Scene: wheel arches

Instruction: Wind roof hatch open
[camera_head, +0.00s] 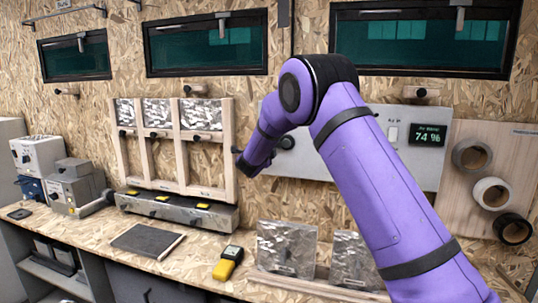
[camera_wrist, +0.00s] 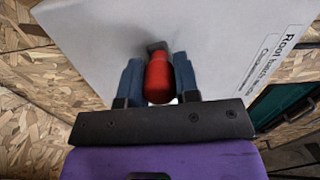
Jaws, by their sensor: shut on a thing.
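A red crank handle (camera_wrist: 159,78) sits between the two blue fingers of my gripper (camera_wrist: 160,72) in the wrist view, and the gripper is shut on it. A dark crank arm (camera_wrist: 157,46) shows behind the handle, against a pale panel (camera_wrist: 110,35). The panel carries a label (camera_wrist: 282,45) reading "Roof hatch", with smaller text below that is partly cut off. In the head view my gripper (camera_head: 246,165) is at the wall, left of the grey panel (camera_head: 312,165); the red handle is hidden there. The roof hatch itself cannot be made out.
A display (camera_head: 428,135) at the grey panel's right reads 74 %. A wooden frame (camera_head: 227,150) stands just left of my gripper. Below are a workbench (camera_head: 150,262), a yellow meter (camera_head: 228,262) and silver plates (camera_head: 287,248). Rings (camera_head: 491,193) hang at right; dark windows (camera_head: 207,42) line the top.

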